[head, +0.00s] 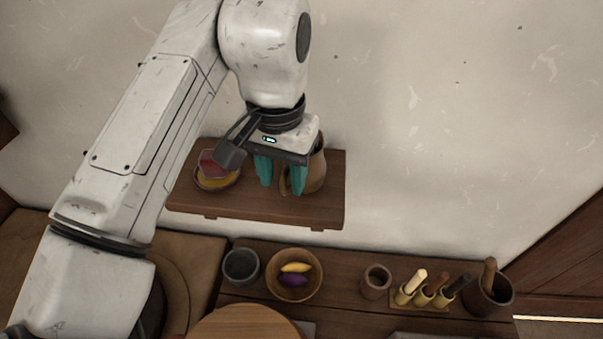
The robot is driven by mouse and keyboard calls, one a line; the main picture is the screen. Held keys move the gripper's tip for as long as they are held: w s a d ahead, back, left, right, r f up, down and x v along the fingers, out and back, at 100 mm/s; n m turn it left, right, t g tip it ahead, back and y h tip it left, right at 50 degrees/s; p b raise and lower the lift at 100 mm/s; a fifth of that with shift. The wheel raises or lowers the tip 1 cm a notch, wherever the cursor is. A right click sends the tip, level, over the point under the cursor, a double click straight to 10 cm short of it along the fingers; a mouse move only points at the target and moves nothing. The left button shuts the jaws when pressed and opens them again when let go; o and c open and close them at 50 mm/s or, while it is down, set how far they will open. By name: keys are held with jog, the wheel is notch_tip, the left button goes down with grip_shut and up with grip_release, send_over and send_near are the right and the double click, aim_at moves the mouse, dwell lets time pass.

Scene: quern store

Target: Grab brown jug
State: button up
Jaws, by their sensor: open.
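The brown jug (318,172) stands upright on a wooden wall shelf (325,212), towards its right end. Its handle (284,183) faces left. My gripper (281,184) is open, with teal fingers pointing down in front of the shelf's back wall. The right finger overlaps the jug's handle side in the picture. The left finger is left of the handle. I cannot tell whether either finger touches the jug. The gripper body hides much of the jug's top and left side.
A bowl (215,183) with red and yellow contents sits left on the shelf. Below, a wooden counter (345,268) holds a grey pot (241,265), a bowl (294,291) with yellow and purple items, a small cup (376,280), several tools in holders and a dark pot (488,294).

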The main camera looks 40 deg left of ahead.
notch_tip(320, 180, down, 4)
jog(key=b, duration=0.3)
jog(key=shift+d+b, duration=0.15)
jog(key=shift+b, duration=0.15)
jog(key=shift+c, duration=0.2)
grip_shut()
